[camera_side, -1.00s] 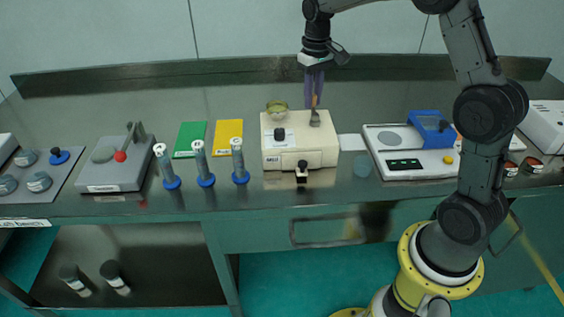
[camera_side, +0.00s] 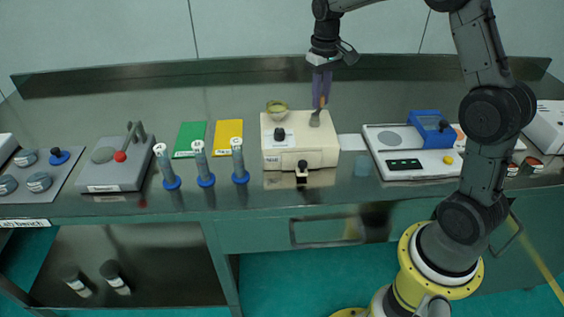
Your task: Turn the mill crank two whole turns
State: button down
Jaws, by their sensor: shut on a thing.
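The mill (camera_side: 325,157) is a cream box near the middle of the bench. The fingers hide the upper part of the handle.
Several blue-based cylinders (camera_side: 202,163) stand left of the mill. Green (camera_side: 190,138) and yellow (camera_side: 228,135) cards lie behind them. A grey device with a red knob (camera_side: 120,156) is farther left. A white device with a blue box (camera_side: 428,128) stands right. The bench behind the mill is clear.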

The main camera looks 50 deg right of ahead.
jog(key=shift+s+a+f, duration=0.15)
jog(key=shift+s, duration=0.75)
jog(key=shift+s+f, duration=0.15)
jog(key=shift+s, duration=0.1)
jog(key=shift+a, duration=0.1)
